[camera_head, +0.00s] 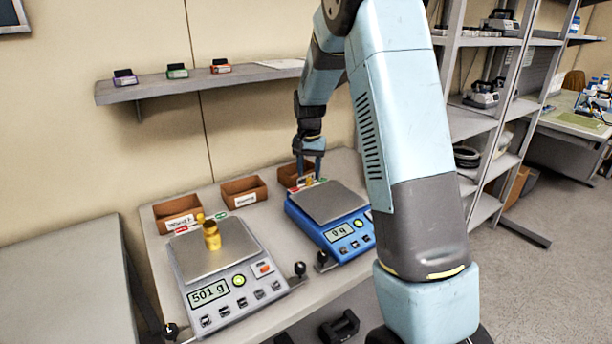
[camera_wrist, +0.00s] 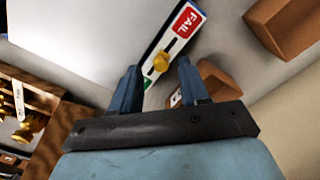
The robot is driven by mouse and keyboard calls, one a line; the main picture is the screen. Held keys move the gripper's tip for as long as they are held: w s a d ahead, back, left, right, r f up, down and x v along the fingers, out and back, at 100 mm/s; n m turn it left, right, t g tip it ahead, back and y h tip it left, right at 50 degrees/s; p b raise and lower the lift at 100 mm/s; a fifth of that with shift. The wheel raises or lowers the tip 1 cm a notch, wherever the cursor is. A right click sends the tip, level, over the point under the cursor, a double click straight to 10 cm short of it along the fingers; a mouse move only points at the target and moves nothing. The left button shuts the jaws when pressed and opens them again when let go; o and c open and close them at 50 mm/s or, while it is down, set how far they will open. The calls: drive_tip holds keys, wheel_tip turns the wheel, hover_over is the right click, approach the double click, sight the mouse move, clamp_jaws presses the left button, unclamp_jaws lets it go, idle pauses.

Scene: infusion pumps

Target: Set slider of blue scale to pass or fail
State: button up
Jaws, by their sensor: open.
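The blue scale (camera_head: 347,236) stands on the table and its display reads 0 g. Its slider strip lies along the back edge, with a yellow knob (camera_wrist: 161,61) in a dark slot. A red FAIL label (camera_wrist: 187,20) is at one end. A green label at the other end is mostly hidden by a finger. The knob sits around mid-slot, between the two labels. My gripper (camera_wrist: 159,68) is open and empty, with a fingertip to either side of the knob in the wrist view. I cannot tell whether they touch it. In the head view my gripper (camera_head: 309,167) points down over the strip.
A grey scale (camera_head: 220,275) to the left reads 501 g and bears a gold weight (camera_head: 212,237). Brown bins (camera_head: 244,191) line the table's back. A wall shelf (camera_head: 200,84) holds small coloured items. A wooden tray with gold weights (camera_wrist: 30,127) shows in the wrist view.

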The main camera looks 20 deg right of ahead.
drive_tip(key=shift+f, duration=0.95)
drive_tip(key=shift+c, duration=0.4)
clamp_jaws()
